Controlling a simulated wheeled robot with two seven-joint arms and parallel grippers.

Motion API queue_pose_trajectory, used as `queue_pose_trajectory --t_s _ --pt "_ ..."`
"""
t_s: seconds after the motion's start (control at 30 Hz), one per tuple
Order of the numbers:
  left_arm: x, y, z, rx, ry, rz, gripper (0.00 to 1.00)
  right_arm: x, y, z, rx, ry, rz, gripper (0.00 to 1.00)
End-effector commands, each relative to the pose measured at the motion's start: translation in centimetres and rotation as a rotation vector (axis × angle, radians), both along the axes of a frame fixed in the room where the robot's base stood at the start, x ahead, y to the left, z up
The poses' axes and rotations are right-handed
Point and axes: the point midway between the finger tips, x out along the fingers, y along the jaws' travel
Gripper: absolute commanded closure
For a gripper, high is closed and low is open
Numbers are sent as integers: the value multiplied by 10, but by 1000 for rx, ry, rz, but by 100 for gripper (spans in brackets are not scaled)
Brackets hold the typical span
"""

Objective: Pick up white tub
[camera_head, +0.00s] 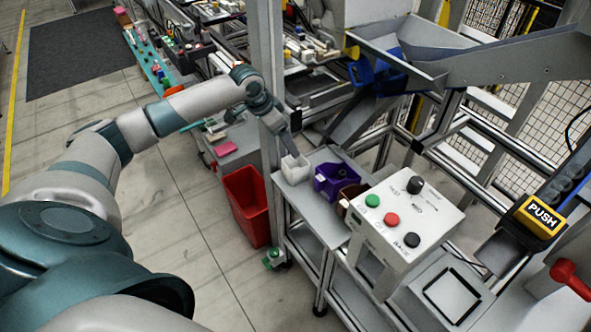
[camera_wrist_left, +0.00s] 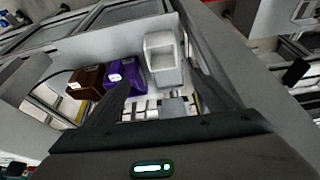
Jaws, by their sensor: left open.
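The white tub (camera_head: 295,169) sits at the far left end of a row of tubs on the grey shelf, next to a purple tub (camera_head: 336,180). In the left wrist view the white tub (camera_wrist_left: 163,60) stands upright beyond my fingers, with the purple tub (camera_wrist_left: 122,78) to its left. My left gripper (camera_head: 292,147) is at the white tub in the head view, its fingers small and partly hidden. In the left wrist view my left gripper (camera_wrist_left: 160,85) is open, its two fingers spread, with nothing seen held between them. My right gripper is not in view.
A brown tub (camera_head: 350,198) stands beside the purple one. A white control box (camera_head: 405,225) with buttons is to the right. A metal post (camera_head: 272,110) rises close to my left forearm. A red bin (camera_head: 247,205) stands on the floor below.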

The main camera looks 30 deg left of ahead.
Motion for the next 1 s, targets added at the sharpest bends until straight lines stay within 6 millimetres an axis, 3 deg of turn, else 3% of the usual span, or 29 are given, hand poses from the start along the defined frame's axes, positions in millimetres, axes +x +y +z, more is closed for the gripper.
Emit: queue_pose_trajectory --t_s 0.3,0.5,1.0 --pt "19 -10 -53 -2 4 1 20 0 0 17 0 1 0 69" --pt "29 -13 -77 0 2 1 20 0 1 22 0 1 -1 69" --pt "31 -14 -85 0 1 1 20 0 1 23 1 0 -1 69"
